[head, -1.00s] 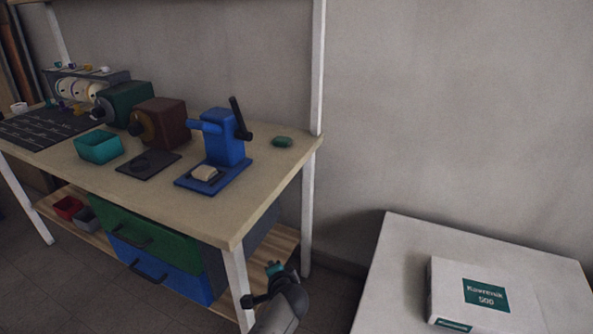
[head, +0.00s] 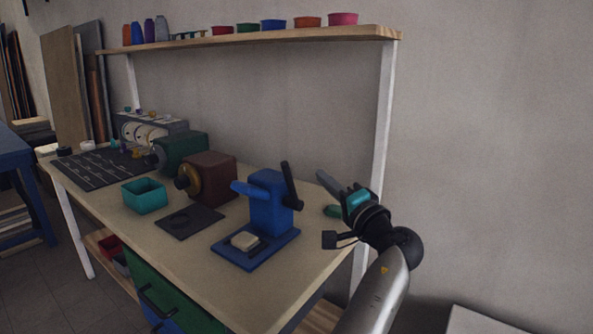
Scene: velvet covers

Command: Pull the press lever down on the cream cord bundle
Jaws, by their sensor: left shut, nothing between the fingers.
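The blue press (head: 269,205) stands on its blue base plate near the right end of the workbench. Its black press lever (head: 290,185) sits on its right side and points up, leaning slightly left. The cream cord bundle (head: 245,241) lies on the base plate under the blue arm of the press. My left gripper (head: 326,182) is to the right of the lever, apart from it, near the bench's right end. It is shut and empty. My right gripper is out of view.
A small green object (head: 331,211) lies on the bench, partly hidden by my gripper. A dark mat (head: 190,222), a teal bin (head: 145,196) and a brown machine (head: 212,178) stand left of the press. A white post (head: 383,120) rises behind my gripper.

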